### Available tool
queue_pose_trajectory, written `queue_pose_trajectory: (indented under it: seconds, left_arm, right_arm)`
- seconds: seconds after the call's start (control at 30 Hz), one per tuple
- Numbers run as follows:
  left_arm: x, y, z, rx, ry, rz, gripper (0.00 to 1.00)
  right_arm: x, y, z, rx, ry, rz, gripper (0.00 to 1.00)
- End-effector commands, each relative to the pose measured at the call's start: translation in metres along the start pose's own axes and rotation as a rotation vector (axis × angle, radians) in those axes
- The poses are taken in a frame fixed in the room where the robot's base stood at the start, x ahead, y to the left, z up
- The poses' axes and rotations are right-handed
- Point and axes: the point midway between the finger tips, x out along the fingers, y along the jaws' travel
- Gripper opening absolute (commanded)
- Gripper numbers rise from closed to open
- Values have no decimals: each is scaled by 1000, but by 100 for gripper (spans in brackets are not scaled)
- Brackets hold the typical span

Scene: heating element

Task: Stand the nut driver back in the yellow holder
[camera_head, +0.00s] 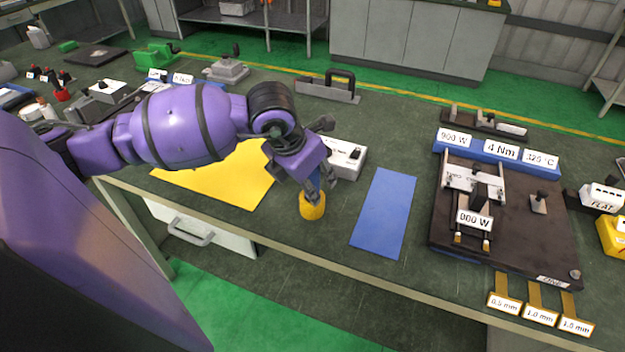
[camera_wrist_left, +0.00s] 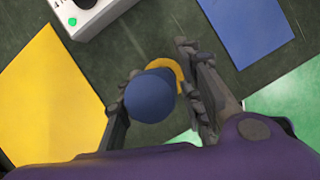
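The nut driver's blue handle (camera_head: 314,184) stands roughly upright at the yellow holder (camera_head: 312,208) near the table's front edge. In the left wrist view its rounded blue end (camera_wrist_left: 150,95) is large, with part of the yellow holder (camera_wrist_left: 178,74) behind it. My left gripper (camera_head: 318,182) is around the handle, one finger on each side. In the left wrist view the left finger is close against the handle. A narrow gap shows at the right finger. The driver's lower end is hidden, so I cannot tell how deep it sits. My right gripper is not in view.
A yellow mat (camera_head: 225,180) lies left of the holder and a blue mat (camera_head: 383,215) to its right. A white box with a black knob (camera_head: 345,157) stands just behind. A dark fixture board (camera_head: 515,215) with labelled blocks fills the right side.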

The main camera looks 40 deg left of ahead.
Motion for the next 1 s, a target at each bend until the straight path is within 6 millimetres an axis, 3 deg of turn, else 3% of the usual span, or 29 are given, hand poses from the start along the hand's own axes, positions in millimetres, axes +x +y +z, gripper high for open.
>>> queue_pose_trajectory:
  seconds: [0.27,0.47,1.0]
  left_arm:
    - [0,0,0,0,2,0,47]
    - [-7,0,-1,0,3,0,47]
    - [-107,1,0,1,2,3,47]
  right_arm:
    - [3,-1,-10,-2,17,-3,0]
    - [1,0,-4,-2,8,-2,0]
    - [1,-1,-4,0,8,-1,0]
